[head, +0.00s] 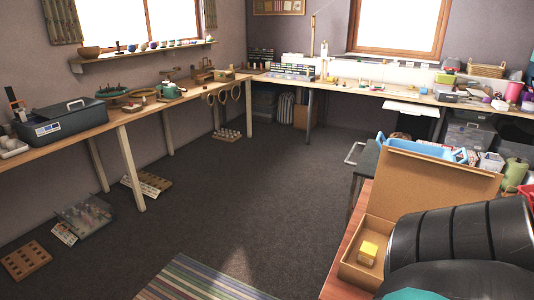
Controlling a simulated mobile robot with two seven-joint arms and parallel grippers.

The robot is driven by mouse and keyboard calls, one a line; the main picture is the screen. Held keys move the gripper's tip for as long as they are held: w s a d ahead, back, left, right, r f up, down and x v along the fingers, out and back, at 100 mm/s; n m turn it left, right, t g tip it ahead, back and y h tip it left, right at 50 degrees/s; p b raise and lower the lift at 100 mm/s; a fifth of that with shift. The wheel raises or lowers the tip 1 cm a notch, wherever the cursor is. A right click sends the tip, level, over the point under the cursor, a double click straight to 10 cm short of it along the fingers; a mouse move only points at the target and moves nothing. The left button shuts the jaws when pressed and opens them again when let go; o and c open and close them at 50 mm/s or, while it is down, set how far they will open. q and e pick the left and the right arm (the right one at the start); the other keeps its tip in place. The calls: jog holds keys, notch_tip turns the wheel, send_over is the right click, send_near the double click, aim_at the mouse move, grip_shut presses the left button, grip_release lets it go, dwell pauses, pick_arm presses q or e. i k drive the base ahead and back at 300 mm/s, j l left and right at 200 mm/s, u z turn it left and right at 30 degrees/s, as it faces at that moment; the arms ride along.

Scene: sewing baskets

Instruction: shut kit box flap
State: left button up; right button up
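The kit box is a brown cardboard box (349,272) on a reddish-brown table at the lower right of the head view. Its wide flap (425,183) is open and stands up at the back, tilted. A small yellow and white block (368,251) lies inside the box. A large black ribbed arm part, which looks like mine, covers the right side of the box and the lower right of the flap. I see neither of my grippers in the head view.
Behind the flap is a blue tray (425,151) among other goods. A striped rug (205,280) lies on the dark floor, left of the reddish-brown table (340,291). Workbenches line the walls, with a grey toolbox (62,122) at left. The floor's middle is clear.

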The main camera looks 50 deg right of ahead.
aim_at(405, 182)
jog(key=i+j, duration=0.1)
jog(key=i, duration=0.35)
jog(key=i+j+u, duration=0.15)
jog(key=i, duration=0.3)
jog(key=i+l+z, duration=0.1)
jog(key=i+z, duration=0.5)
jog(key=z, duration=0.2)
jog(key=i+j+z, duration=0.1)
jog(key=i+z, duration=0.3)
jog(key=i+l+z, duration=0.15)
jog(key=z, duration=0.25)
jog(key=i+z, duration=0.75)
jog(key=i+j+z, duration=0.1)
jog(key=i+z, duration=0.2)
jog(key=i, duration=1)
jog(key=i+j+z, duration=0.1)
jog(key=i, duration=1.35)
jog(key=i+z, duration=0.1)
jog(key=z, duration=0.3)
jog(key=i+z, duration=0.1)
jog(key=z, duration=0.35)
jog(key=i+j+z, duration=0.1)
jog(key=z, duration=1.85)
jog(key=i+l+z, duration=0.15)
jog(key=z, duration=0.3)
jog(key=i+l+z, duration=0.1)
jog(key=z, duration=0.3)
jog(key=i+z, duration=0.2)
jog(key=z, duration=0.25)
